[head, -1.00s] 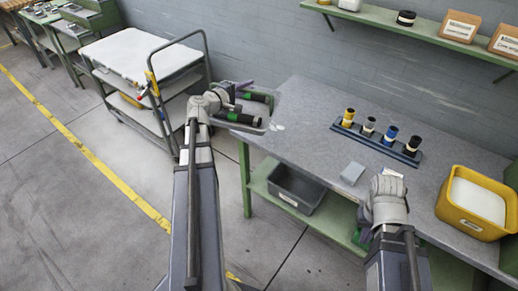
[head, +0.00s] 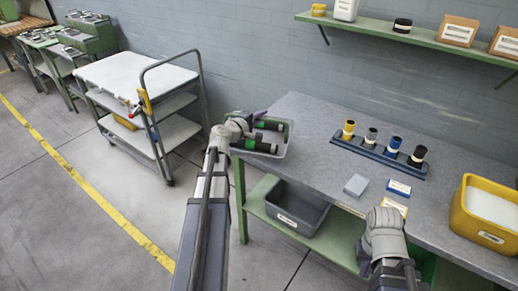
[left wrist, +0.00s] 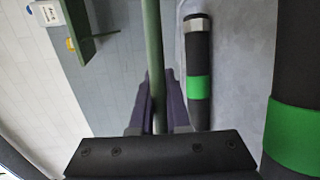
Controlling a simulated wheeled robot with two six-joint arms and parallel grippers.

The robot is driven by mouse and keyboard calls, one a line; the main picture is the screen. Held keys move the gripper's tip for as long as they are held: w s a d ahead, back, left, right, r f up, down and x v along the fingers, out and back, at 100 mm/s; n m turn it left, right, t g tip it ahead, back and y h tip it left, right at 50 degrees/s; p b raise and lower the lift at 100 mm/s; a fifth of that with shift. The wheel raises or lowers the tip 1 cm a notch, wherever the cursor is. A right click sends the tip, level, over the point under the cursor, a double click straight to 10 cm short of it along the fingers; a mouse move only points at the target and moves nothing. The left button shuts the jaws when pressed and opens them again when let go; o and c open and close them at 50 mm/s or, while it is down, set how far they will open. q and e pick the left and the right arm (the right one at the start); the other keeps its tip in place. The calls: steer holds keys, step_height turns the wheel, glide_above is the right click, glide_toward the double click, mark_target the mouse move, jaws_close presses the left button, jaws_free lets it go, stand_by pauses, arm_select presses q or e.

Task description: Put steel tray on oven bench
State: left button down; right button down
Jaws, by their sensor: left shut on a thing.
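The steel tray (head: 284,151) is pale grey and shallow, at the left end of the grey-topped bench (head: 325,165) in the head view. I cannot tell whether it rests on the bench or hangs just above it. Black cylinders with green bands (head: 268,125) lie in it; they also show in the left wrist view (left wrist: 198,88). I cannot tell which surface is the oven bench.
A grey cart (head: 135,72) stands left of the bench, with floor between. Green benches (head: 62,45) stand farther left. On the bench are a blue rack (head: 375,151) with spools, small boxes (head: 356,185) and a yellow bin (head: 488,236). A dark bin (head: 296,208) sits on the lower shelf.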

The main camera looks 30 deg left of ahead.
mark_target(264, 127)
arm_select(q)
step_height(264, 127, down, 6)
steer(key=b, duration=0.5)
steer(key=shift+r, duration=0.1)
step_height(264, 127, down, 4)
steer(key=b, duration=0.3)
steer(key=shift+r+b, duration=0.2)
steer(key=shift+b, duration=0.2)
steer(key=shift+f, duration=0.25)
steer(key=c, duration=0.9)
jaws_free()
steer(key=shift+r, duration=0.1)
